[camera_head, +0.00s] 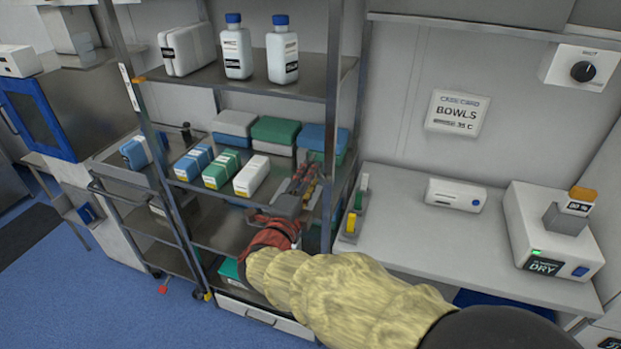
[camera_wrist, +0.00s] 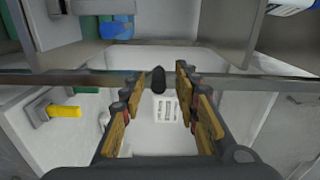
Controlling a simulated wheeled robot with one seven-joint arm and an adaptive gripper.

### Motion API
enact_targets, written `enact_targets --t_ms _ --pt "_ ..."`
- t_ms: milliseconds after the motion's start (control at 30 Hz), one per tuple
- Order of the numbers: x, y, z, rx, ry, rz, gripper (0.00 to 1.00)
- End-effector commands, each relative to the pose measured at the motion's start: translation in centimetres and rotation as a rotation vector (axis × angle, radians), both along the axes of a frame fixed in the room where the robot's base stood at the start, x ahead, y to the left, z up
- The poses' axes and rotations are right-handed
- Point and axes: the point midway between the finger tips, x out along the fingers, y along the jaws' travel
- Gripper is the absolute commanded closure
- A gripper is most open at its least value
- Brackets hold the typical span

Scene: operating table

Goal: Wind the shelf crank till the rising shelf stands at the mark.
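The metal shelf rack (camera_head: 331,120) stands at the centre-left of the head view. Its upper shelf (camera_head: 200,85) carries white bottles. An orange pointer (camera_head: 138,80) sits at that shelf's left end, beside a white strip (camera_head: 127,78) on the post; I cannot read any mark there. My gripper (camera_head: 306,180) is at the rack's right side, near the middle shelf. In the wrist view my gripper (camera_wrist: 158,88) is open. A dark knob (camera_wrist: 158,79), perhaps the crank's handle, shows between its fingertips, with no clear contact. The rest of the crank cannot be made out.
The middle shelf holds several boxes, including a white one (camera_head: 252,176) and a green one (camera_head: 221,169) close to my gripper. A metal bar (camera_wrist: 60,78) crosses the wrist view. The bench (camera_head: 400,240) at right carries a white device (camera_head: 455,195) and a dryer unit (camera_head: 545,240).

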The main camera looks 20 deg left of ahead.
Motion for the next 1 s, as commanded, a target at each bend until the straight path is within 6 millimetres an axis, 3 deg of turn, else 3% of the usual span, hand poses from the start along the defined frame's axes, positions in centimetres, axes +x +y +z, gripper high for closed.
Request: enact_targets --t_ms 267,700,1000 --pt "-1.0 0.2 0.0 -0.001 0.0 0.003 0.69" --pt "-9.2 0.8 -0.1 -0.001 0.001 0.004 0.69" --pt "-11.9 1.0 -0.1 -0.001 0.0 0.001 0.69"
